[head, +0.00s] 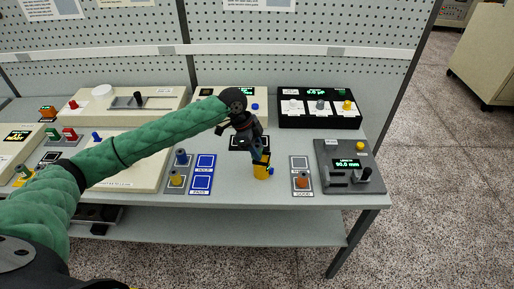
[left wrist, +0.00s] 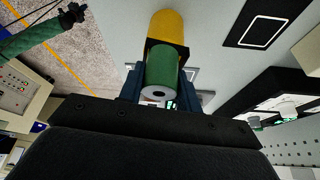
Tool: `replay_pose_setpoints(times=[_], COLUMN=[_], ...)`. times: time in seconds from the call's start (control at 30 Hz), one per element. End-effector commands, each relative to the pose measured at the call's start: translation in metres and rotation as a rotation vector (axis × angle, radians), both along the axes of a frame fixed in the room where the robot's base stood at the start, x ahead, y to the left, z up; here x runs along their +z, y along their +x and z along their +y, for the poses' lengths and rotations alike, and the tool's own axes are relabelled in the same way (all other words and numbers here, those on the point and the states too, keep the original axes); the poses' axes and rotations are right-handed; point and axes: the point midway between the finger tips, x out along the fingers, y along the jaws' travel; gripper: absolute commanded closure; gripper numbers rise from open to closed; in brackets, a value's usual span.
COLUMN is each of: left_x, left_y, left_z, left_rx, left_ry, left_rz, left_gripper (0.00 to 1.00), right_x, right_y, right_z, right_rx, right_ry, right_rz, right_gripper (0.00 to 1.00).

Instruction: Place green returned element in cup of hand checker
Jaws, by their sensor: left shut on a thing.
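The green element (left wrist: 163,66), a cylinder with a pale end and a dark centre hole, is between the fingers of my left gripper (left wrist: 161,92) in the left wrist view. My left gripper (head: 258,153) is shut on it, low over the table's front middle in the head view. I cannot tell whether the element is inside the cup.
Blue-marked pads (head: 203,172) lie left of the checker. A grey plate with an orange knob (head: 302,181) and a grey length gauge (head: 348,181) are to the right. A black box (head: 319,115) stands behind.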

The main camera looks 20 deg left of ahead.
Motion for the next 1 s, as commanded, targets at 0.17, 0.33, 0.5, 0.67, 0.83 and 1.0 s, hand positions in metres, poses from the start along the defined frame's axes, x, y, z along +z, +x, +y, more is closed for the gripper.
replay_pose_setpoints(times=[0.17,0.33,0.5,0.67,0.83,1.0], left_x=[-0.011,-0.010,-0.009,-0.003,0.018,0.049], left_y=[-0.004,-0.004,-0.003,-0.003,-0.003,-0.004], left_z=[0.000,0.000,0.000,0.002,0.011,0.024], left_rx=[-0.001,-0.001,-0.001,-0.001,0.000,-0.001], left_ry=[0.005,0.005,0.004,0.004,0.002,0.004], left_rz=[0.014,0.014,0.013,0.011,0.007,0.005], left_gripper=[0.63,0.45,0.45,0.45,0.45,0.45], right_x=[-0.002,-0.002,-0.002,-0.005,0.002,0.018], right_y=[0.001,0.001,0.001,0.001,0.022,0.038], right_z=[0.000,0.000,-0.001,-0.002,0.005,0.016], right_rx=[0.000,0.000,-0.001,0.000,0.000,-0.005], right_ry=[0.000,0.000,-0.001,-0.003,0.004,0.011], right_rz=[-0.001,-0.001,0.000,0.003,-0.019,-0.011], right_gripper=[1.00,1.00,1.00,1.00,1.00,1.00])
